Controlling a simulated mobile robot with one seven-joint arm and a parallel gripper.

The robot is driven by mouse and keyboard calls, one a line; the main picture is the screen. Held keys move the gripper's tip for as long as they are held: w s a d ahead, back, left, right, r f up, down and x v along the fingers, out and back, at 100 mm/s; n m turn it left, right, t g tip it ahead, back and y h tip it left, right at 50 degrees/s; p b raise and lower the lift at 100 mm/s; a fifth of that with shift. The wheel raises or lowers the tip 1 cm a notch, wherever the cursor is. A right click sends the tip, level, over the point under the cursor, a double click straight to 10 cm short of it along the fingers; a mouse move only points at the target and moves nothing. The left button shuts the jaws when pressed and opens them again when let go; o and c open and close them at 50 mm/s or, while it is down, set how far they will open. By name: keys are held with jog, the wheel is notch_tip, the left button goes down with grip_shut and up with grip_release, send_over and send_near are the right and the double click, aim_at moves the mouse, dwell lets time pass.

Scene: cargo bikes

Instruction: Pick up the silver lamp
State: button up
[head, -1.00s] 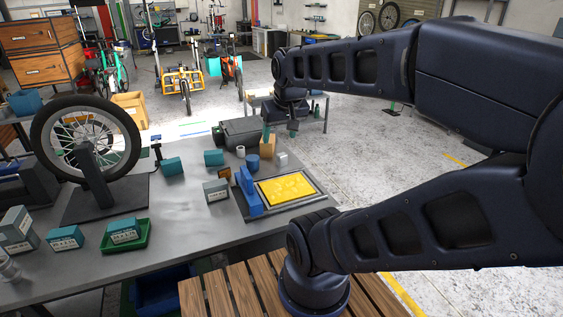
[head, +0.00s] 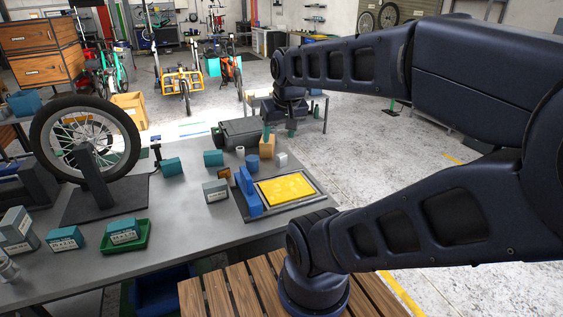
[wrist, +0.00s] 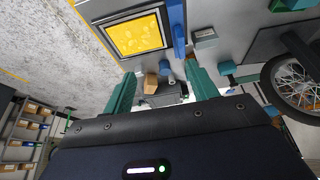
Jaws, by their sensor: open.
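My gripper (head: 279,131) is open and empty above the far right part of the workbench. Its two teal fingers stand apart in the wrist view (wrist: 162,90), with nothing held between them. A shiny silver cylinder (head: 7,268) is cut off by the left edge of the head view, at the near left of the bench. It may be the silver lamp, but I cannot tell for sure. It is far from my gripper. I cannot make out a clear lamp in the wrist view.
The grey workbench (head: 180,225) holds a wheel on a stand (head: 85,150), a green tray with a box (head: 124,236), several teal boxes and a framed yellow panel (head: 285,189). A cardboard block (head: 267,148) stands below my gripper. Open floor lies right.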

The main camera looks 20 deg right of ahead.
jog(key=w+d+m+g, duration=0.1)
jog(key=w+d+m, duration=0.25)
jog(key=w, duration=0.85)
jog(key=m+g, duration=0.4)
jog(key=m, duration=0.8)
send_over(282, 154)
jog(key=shift+n, duration=0.25)
notch_tip(282, 154, down, 23)
jog(key=shift+s+a, duration=0.15)
jog(key=shift+w+f, duration=0.2)
jog(key=shift+f, duration=0.3)
notch_tip(282, 154, down, 10)
jog(key=shift+s+f, duration=0.15)
jog(key=shift+f, duration=0.1)
jog(key=shift+c, duration=0.5)
jog(key=c, duration=1)
